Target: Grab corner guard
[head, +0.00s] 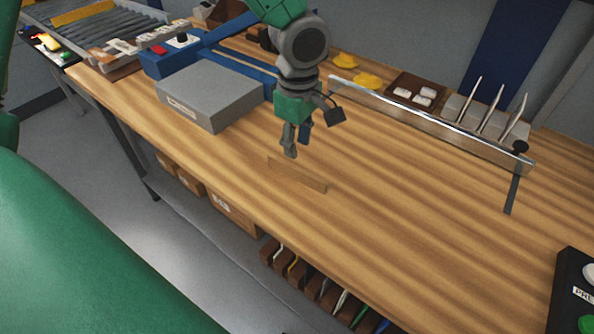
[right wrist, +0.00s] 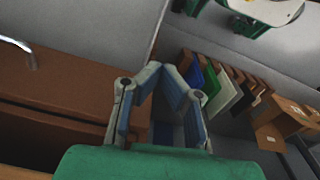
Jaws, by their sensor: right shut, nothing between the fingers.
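A thin tan strip (head: 297,175), apparently the corner guard, lies on the wooden table (head: 400,240) in the head view. Its colour is close to the wood, so its exact profile is hard to tell. My left gripper (head: 297,148) points down just above and behind the strip's left part. Its two fingers are apart, with nothing seen between them. My right gripper (right wrist: 163,72) shows in the right wrist view, its fingers drawn together and empty. The strip cannot be made out in that view.
A clear panel with a metal edge (head: 430,125) stands behind the strip on the right. A grey box (head: 205,95) sits to the left. A dark button panel (head: 575,295) is at lower right. Below the table edge is a rack of coloured sheets (head: 320,290).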

